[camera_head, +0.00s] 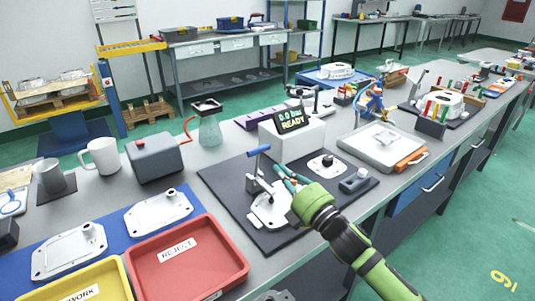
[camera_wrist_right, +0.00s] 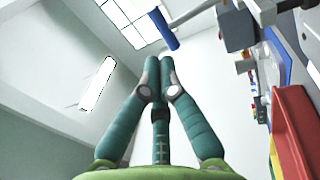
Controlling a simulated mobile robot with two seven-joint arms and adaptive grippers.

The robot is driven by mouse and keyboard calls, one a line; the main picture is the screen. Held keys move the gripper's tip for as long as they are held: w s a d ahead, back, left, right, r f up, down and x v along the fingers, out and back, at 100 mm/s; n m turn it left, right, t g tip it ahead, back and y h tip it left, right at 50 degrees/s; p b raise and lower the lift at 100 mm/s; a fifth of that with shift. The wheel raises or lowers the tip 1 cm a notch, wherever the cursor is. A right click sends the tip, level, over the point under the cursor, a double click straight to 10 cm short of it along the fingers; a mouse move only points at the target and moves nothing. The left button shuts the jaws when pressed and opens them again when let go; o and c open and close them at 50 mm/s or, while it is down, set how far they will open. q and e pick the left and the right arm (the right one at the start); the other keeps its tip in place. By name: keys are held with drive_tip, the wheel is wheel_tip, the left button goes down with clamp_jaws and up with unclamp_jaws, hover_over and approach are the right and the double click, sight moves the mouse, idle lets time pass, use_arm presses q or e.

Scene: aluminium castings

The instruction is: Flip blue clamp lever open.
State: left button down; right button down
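The blue clamp lever (camera_head: 258,150) tops a toggle clamp (camera_head: 254,172) on a dark base plate. Its blue grip looks near level, slightly tilted. A pale metal casting (camera_head: 268,212) sits beside the clamp on the plate. My right gripper (camera_head: 282,173), with teal fingers, is just right of the clamp and a little below the lever. In the right wrist view, the fingertips (camera_wrist_right: 158,62) meet with nothing visible between them. The blue lever (camera_wrist_right: 164,28) shows just beyond the tips; I cannot tell if they touch. My left gripper is not in view.
A white box with a READY display (camera_head: 291,120) stands behind the clamp. A red REJECT tray (camera_head: 232,281) lies front left.

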sight(259, 148)
drive_tip(key=x, duration=0.4)
drive_tip(key=shift+w+a+r+p, duration=0.15)
drive_tip(key=shift+w+a+p, duration=0.1)
drive_tip(key=shift+p, duration=0.05)
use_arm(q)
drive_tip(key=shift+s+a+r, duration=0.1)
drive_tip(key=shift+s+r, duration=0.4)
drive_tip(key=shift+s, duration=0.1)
use_arm(e)
drive_tip(key=shift+x, duration=0.8)
